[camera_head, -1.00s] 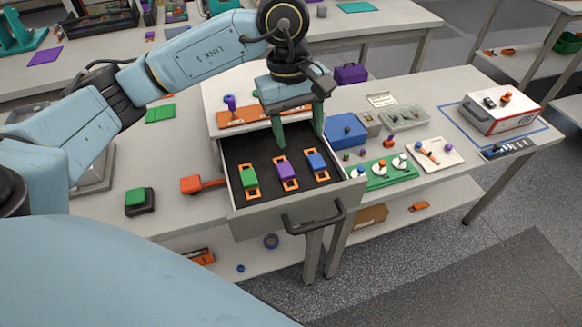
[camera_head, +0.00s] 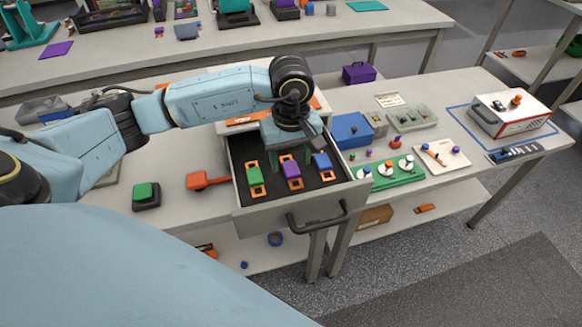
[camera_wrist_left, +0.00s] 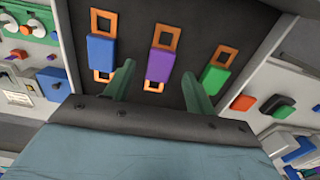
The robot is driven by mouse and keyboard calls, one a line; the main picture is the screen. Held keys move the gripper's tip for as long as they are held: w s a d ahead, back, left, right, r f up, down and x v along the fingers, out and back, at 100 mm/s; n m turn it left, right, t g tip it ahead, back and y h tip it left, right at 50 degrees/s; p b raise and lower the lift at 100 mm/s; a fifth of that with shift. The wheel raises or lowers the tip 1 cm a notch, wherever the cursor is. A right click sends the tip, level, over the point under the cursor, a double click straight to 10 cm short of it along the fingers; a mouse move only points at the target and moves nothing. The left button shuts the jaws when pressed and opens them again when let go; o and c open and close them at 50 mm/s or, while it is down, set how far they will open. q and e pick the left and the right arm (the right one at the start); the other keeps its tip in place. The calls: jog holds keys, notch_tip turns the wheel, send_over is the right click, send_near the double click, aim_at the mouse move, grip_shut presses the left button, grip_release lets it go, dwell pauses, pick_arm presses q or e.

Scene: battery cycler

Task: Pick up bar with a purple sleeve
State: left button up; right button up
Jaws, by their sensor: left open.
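The bar with a purple sleeve (camera_head: 291,170) lies in the open drawer (camera_head: 305,213), between a green-sleeved bar (camera_head: 254,176) and a blue-sleeved bar (camera_head: 321,161). Each bar has orange ends with square holes. The purple-sleeved bar also shows in the left wrist view (camera_wrist_left: 161,63), in the middle. My left gripper (camera_wrist_left: 158,78) is open and empty. Its green fingers stand on either side of the purple-sleeved bar's near end, with gaps showing. In the head view the wrist hides part of the fingers. My right gripper is not in view.
The drawer walls and front handle (camera_head: 318,216) surround the bars closely. A red block with a handle (camera_head: 198,180) and a green button box (camera_head: 146,196) sit left of the drawer. A blue box (camera_head: 352,130) and green board (camera_head: 391,172) stand to its right.

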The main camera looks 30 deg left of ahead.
pick_arm(q)
jog(key=shift+f, duration=0.95)
jog(key=shift+c, duration=0.2)
jog(key=c, duration=1.1)
